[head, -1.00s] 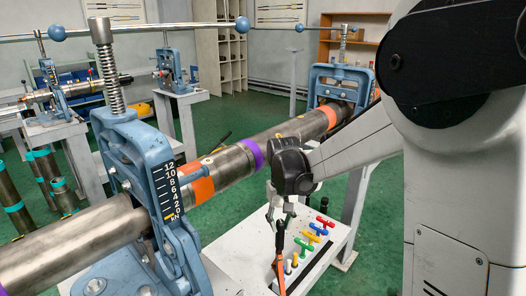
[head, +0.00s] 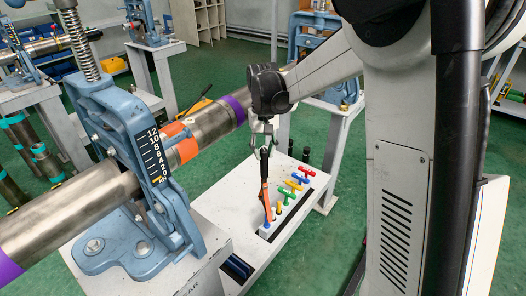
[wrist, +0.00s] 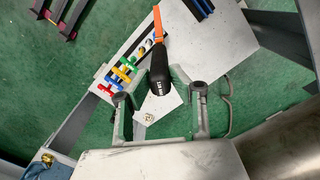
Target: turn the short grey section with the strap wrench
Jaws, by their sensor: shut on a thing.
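The strap wrench (head: 264,172) has a black handle and an orange strap part. It stands nearly upright at the near end of the tool rack. My gripper (head: 263,140) is above it, shut on the top of the black handle. In the wrist view the black handle (wrist: 160,68) lies between the two fingers of my gripper (wrist: 160,96), with the orange part pointing away. The wrench's lower end is partly hidden at the rack. A grey pipe section (head: 211,124) lies between an orange band (head: 183,149) and a purple band (head: 235,108), apart from the wrench.
A blue vise (head: 127,170) with a number scale clamps the pipe at left. Coloured T-handled tools (head: 300,181) stand in the rack on a white bench (head: 230,225). Another vise (head: 310,35) stands behind my arm. Green floor is clear beyond the bench.

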